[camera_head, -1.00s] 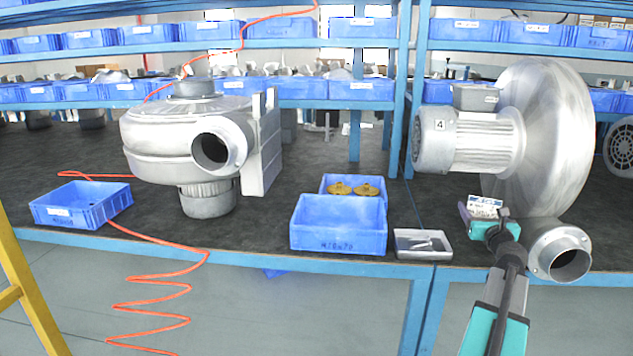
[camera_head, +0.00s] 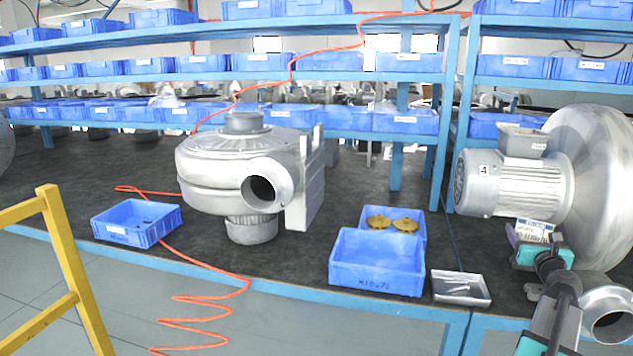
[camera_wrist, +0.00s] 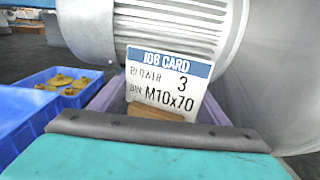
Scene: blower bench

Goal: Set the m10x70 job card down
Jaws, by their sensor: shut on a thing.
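The m10x70 job card (camera_wrist: 166,84) is a white card with a blue header, reading "JOB CARD", "3" and "M10x70" in the wrist view. It stands upright in my gripper (camera_wrist: 160,118), which is shut on its lower edge. In the head view the card (camera_head: 534,232) shows at the right, above my gripper (camera_head: 541,250), in front of the blower motor marked 4 (camera_head: 515,188). The card is held up, apart from the bench top. Its bottom edge is hidden by the gripper.
A blue bin (camera_head: 377,264) marked M10x70 stands at the bench front, with a blue bin of brass parts (camera_head: 395,213) behind it. A small grey tray (camera_head: 461,290) holds metal pieces. Another blower (camera_head: 240,170), a blue bin (camera_head: 137,224) and a red hose (camera_head: 203,298) are left.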

